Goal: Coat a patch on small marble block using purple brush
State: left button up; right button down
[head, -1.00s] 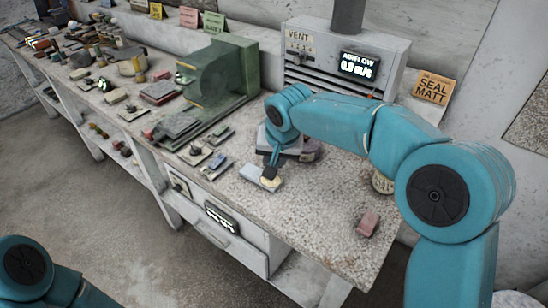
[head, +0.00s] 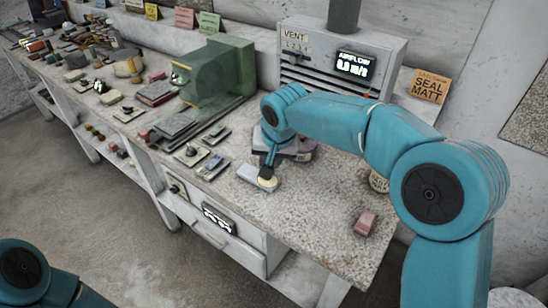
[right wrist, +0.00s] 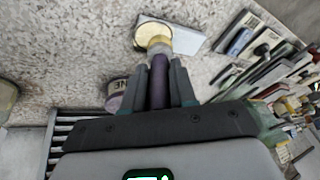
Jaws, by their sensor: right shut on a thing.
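The purple brush (right wrist: 159,82) stands between the fingers of my right gripper (right wrist: 165,88), which is shut on its handle in the right wrist view. Its pale ferrule and round cream tip (right wrist: 154,36) lie over one end of the small marble block (right wrist: 186,41), a flat pale grey slab. In the head view the block (head: 251,171) lies on the speckled bench, with my right gripper (head: 267,170) just above its right end and the cream tip (head: 267,184) at that end. I cannot tell whether the tip touches it. My left gripper is out of view.
A purplish labelled jar (right wrist: 117,94) stands close to my gripper. Small trays (head: 214,166) and a green machine (head: 215,72) are to the left, a vent unit (head: 340,65) behind. A pink block (head: 365,222) lies near the right edge; the bench between is clear.

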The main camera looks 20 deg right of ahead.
jog(key=shift+w+a+p, duration=0.3)
jog(key=shift+w+a, duration=0.05)
jog(key=shift+w, duration=0.1)
jog(key=shift+s+d+b, duration=0.85)
jog(key=shift+s+b, duration=0.15)
jog(key=shift+w+a+r+p, duration=0.1)
jog(key=shift+w+a+p, duration=0.25)
jog(key=shift+p, duration=0.15)
jog(key=shift+w+a+p, duration=0.4)
jog(key=shift+w+a, duration=0.1)
jog(key=shift+w, duration=0.1)
